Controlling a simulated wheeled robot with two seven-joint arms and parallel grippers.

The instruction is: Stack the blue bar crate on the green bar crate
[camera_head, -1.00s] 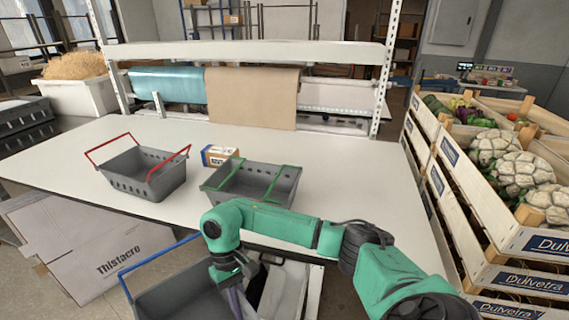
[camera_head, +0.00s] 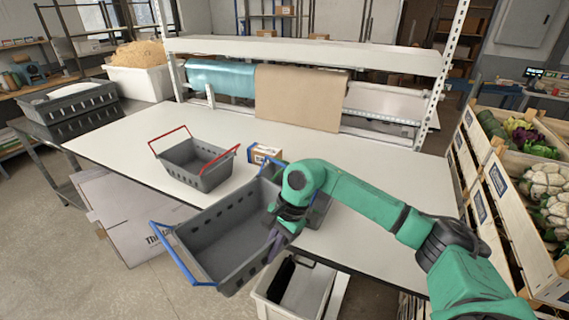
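The blue bar crate (camera_head: 222,240), a grey basket with blue bars, is in the air at the table's near edge, tilted. My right gripper (camera_head: 277,238) is at its right long side and appears shut on that wall; the fingertips are partly hidden. The green bar crate (camera_head: 319,211) stands on the table behind my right arm. Only a grey part of it shows; the arm and the blue bar crate hide the rest, including most of its green bars. My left gripper is not in view.
A shelf frame with paper rolls (camera_head: 300,97) closes the back. Produce crates (camera_head: 497,190) stand right. The table's right part is clear.

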